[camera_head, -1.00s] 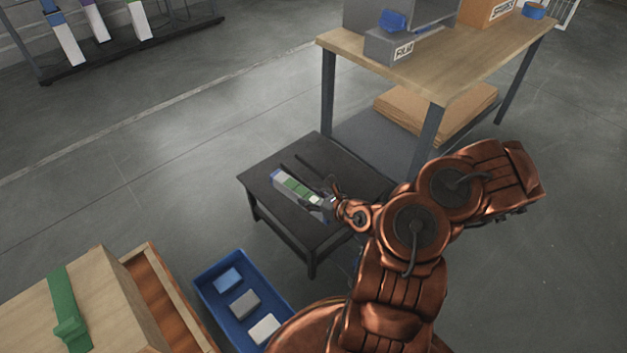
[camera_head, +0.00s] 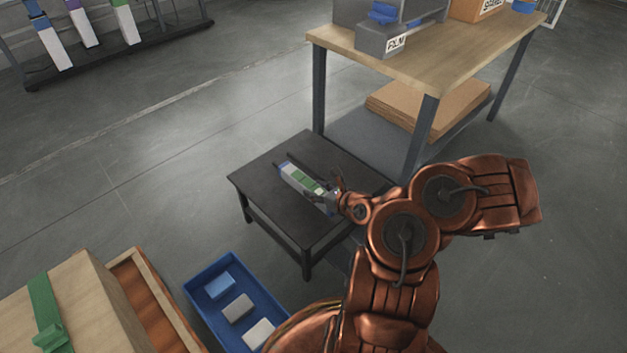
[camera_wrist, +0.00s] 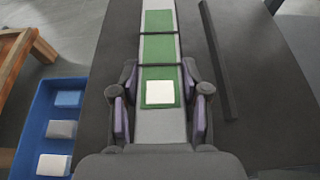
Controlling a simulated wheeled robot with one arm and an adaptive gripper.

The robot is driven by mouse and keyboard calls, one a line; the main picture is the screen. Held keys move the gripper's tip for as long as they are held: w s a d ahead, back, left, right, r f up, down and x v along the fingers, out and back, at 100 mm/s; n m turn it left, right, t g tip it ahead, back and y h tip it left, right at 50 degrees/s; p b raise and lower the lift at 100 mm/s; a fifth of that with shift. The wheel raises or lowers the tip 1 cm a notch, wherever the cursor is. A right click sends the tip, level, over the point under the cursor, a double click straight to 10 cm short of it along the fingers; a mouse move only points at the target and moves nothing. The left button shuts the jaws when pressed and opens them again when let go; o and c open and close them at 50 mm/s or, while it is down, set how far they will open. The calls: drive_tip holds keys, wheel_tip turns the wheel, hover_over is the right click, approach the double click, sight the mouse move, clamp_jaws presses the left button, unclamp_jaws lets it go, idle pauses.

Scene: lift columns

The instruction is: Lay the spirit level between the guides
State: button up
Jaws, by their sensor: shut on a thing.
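The spirit level (camera_head: 302,181) is a long pale grey bar with green panels and a white square. My gripper (camera_head: 332,196) is shut on it near its near end. In the wrist view the level (camera_wrist: 158,55) runs straight ahead between the two fingers (camera_wrist: 160,118). One dark guide strip (camera_wrist: 217,60) shows to its right on the black low table (camera_wrist: 265,100), with a gap between them. The other guide is mostly hidden by the level. I cannot tell whether the level touches the table or is just above it.
A taller workbench (camera_head: 420,62) stands behind the low table. A rack (camera_head: 115,45) is at the far left.

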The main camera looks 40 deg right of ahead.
drive_tip(key=w+d+b, duration=0.1)
drive_tip(key=w, duration=0.2)
drive_tip(key=w+d+b, duration=0.1)
drive_tip(key=w+d, duration=0.1)
drive_tip(key=w, duration=0.1)
drive_tip(key=w+d+f+b, duration=0.1)
drive_tip(key=w+d, duration=0.1)
drive_tip(key=w, duration=0.1)
drive_tip(key=shift+d, duration=0.15)
wheel_tip(320, 180, down, 4)
drive_tip(key=shift+r+b, duration=0.25)
drive_tip(key=shift+b, duration=1)
drive_tip(key=shift+w+r, duration=0.1)
drive_tip(key=o, duration=1.3)
